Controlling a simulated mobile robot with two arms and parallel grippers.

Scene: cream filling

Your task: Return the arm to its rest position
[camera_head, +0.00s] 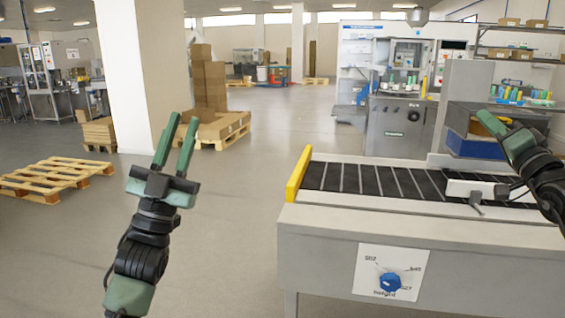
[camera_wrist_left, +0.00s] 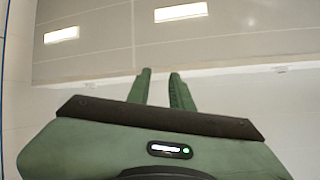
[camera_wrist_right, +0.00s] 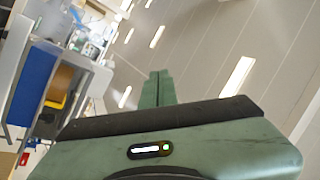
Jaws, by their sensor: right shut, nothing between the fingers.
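My left gripper (camera_head: 183,121) is raised in front of the open floor at the left of the head view, with its two green fingers pointing up. Its fingers are apart and empty, as the left wrist view also shows (camera_wrist_left: 160,74). My right gripper (camera_head: 510,140) is raised at the right edge of the head view, above the right part of the conveyor. Its fingers are together with nothing between them in the right wrist view (camera_wrist_right: 159,74). Both wrist cameras look mostly at the ceiling.
The conveyor (camera_head: 400,211) with a dark slatted belt and a blue knob (camera_head: 390,282) stands at front right. A filling machine (camera_head: 398,125) and shelves stand behind it. Pallets (camera_head: 55,178) and a white pillar (camera_head: 140,75) are at left. The floor around my left gripper is clear.

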